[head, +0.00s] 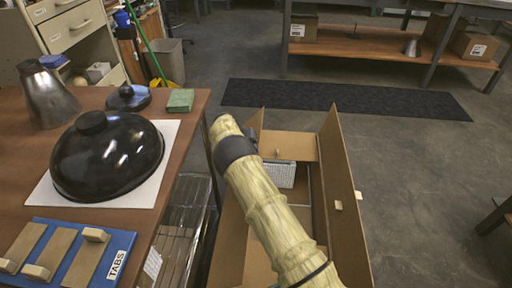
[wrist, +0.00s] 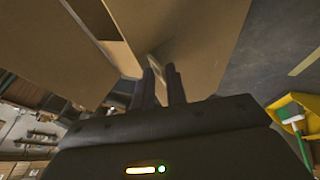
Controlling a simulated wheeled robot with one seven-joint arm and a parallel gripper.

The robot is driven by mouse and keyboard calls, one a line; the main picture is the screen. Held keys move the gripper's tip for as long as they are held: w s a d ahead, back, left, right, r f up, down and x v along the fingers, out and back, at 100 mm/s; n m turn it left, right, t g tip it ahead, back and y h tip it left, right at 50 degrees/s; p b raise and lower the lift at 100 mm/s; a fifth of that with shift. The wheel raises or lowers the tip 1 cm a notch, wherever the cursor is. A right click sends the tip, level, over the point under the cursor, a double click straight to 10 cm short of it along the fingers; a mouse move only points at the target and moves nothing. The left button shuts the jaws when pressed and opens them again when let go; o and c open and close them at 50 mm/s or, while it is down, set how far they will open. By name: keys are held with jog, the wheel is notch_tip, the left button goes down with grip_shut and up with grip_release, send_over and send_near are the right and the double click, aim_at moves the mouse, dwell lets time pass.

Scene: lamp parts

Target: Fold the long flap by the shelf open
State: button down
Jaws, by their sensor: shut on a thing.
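An open cardboard box (head: 264,270) stands on the floor beside the table, partly hidden by my arm. Its long flap on the side by the wire shelf (head: 232,232) shows left of my arm, roughly upright; its exact angle is unclear. The opposite long flap (head: 341,225) stands up, with small pale tabs. The far short flap (head: 290,146) also carries a pale tab. In the wrist view my gripper (wrist: 160,82) is shut on a small pale tab (wrist: 154,64) at a cardboard flap (wrist: 195,30). In the head view my arm hides the fingertips.
The wire shelf (head: 188,212) stands between table and box. The table (head: 185,133) bears a black dome shade (head: 107,160), a metal cone (head: 47,95) and a blue tray (head: 100,238). A black mat (head: 345,99) lies beyond the box. The floor right of the box is clear.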

jog(key=shift+a+f, duration=0.15)
jog(key=shift+a, duration=0.95)
jog(key=c, duration=1.6)
grip_release()
jog(key=shift+f, duration=0.2)
jog(key=shift+d, duration=0.15)
